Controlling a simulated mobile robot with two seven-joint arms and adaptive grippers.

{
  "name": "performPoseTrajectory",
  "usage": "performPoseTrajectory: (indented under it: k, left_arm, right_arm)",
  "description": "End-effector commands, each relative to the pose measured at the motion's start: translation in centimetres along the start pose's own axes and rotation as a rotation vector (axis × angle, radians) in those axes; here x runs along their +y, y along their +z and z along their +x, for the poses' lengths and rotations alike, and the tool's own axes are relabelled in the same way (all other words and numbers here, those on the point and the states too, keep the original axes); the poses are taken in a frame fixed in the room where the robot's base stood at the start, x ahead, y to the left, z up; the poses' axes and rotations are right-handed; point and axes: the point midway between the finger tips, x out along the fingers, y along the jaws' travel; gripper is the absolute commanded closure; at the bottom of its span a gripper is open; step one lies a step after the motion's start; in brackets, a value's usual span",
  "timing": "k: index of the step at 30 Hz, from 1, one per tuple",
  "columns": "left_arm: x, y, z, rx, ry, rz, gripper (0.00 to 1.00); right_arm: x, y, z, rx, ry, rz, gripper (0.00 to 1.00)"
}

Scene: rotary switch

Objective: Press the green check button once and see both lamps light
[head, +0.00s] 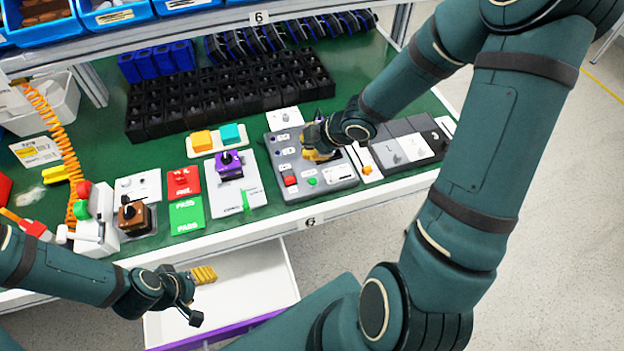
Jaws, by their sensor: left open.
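The grey test panel (340,174) lies on the green bench top at the right of the middle. A small green button (312,181) sits on its front part, right of a red button (290,180). My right gripper (314,152) is over the panel's upper middle, behind the green button. Its yellowish finger area hides part of the panel, and its opening is unclear. My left gripper (203,296) is open and empty above the drawer, in front of the bench.
A purple switch (229,162) stands on a white fixture (237,195) left of the panel. A brown switch (134,217) stands further left. Red and green trays (186,213) lie between them. Black bins (225,90) fill the back. An open white drawer (262,270) projects below the bench edge.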

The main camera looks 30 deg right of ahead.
Motion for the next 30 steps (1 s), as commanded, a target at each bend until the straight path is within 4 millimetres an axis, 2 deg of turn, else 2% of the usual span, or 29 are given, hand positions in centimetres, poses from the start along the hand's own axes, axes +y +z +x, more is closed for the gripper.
performPoseTrajectory:
  k: [12, 22, 30]
  left_arm:
    - [-1.3, 1.4, 3.4, -0.029, 0.003, 0.008, 0.43]
    - [-2.7, 1.1, 7.1, -0.011, 0.002, 0.011, 0.43]
    - [-3.0, 0.9, 8.2, -0.003, 0.002, 0.013, 0.43]
  right_arm:
    - [-1.6, 1.6, 2.9, 0.000, 0.000, 0.002, 1.00]
    - [-3.3, 3.2, 6.0, 0.000, -0.001, 0.002, 1.00]
    - [-3.8, 3.7, 7.0, 0.000, -0.001, 0.001, 1.00]
